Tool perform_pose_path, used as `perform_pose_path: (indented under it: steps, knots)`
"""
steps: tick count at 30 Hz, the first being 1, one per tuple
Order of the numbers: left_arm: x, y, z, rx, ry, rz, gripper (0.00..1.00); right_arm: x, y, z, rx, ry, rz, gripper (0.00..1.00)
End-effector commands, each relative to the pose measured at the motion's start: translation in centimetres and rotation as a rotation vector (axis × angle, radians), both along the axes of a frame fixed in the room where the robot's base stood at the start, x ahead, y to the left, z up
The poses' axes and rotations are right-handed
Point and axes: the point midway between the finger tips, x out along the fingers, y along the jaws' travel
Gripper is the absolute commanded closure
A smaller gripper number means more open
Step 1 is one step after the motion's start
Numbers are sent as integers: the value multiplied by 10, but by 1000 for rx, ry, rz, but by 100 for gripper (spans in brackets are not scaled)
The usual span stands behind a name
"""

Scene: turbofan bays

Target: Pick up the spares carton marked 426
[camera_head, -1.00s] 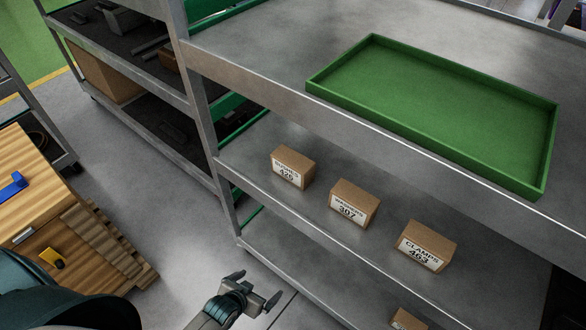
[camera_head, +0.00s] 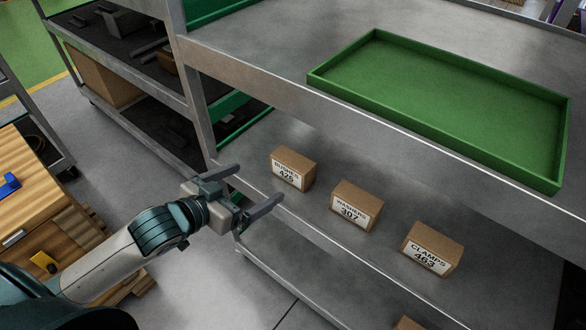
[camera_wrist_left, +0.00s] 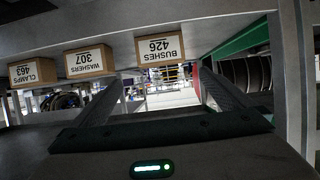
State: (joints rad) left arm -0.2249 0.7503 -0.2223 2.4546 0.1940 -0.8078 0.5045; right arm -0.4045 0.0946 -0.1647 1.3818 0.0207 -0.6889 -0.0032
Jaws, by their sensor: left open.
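The carton marked 426, a small brown box with a white BUSHES label (camera_head: 292,169), stands on the middle shelf at the left of a row. In the left wrist view the 426 carton (camera_wrist_left: 160,48) appears upside down, at the upper middle just beyond the fingers. My left gripper (camera_head: 256,188) is open and empty, at the shelf's front edge, apart from the carton and a little to its left and front. It also shows in the left wrist view (camera_wrist_left: 160,95), its two fingers spread. My right gripper is not in view.
On the same shelf stand the WASHERS 307 carton (camera_head: 356,205) and the CLAMPS 463 carton (camera_head: 432,249), to the right with gaps between. A green tray (camera_head: 318,80) lies on the shelf above. A wooden cabinet (camera_head: 60,215) stands at the left.

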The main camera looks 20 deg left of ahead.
Motion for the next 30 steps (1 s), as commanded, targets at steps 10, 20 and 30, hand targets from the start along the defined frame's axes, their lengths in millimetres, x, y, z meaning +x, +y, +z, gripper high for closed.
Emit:
perform_pose_path:
  steps: [10,20,30]
  knots:
    - [3,-1,-1,-1,-1,1,0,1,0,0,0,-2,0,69]
    - [38,-13,-16,-2,-2,3,0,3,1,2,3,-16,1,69]
    - [90,-32,-39,-1,-1,1,0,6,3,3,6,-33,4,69]
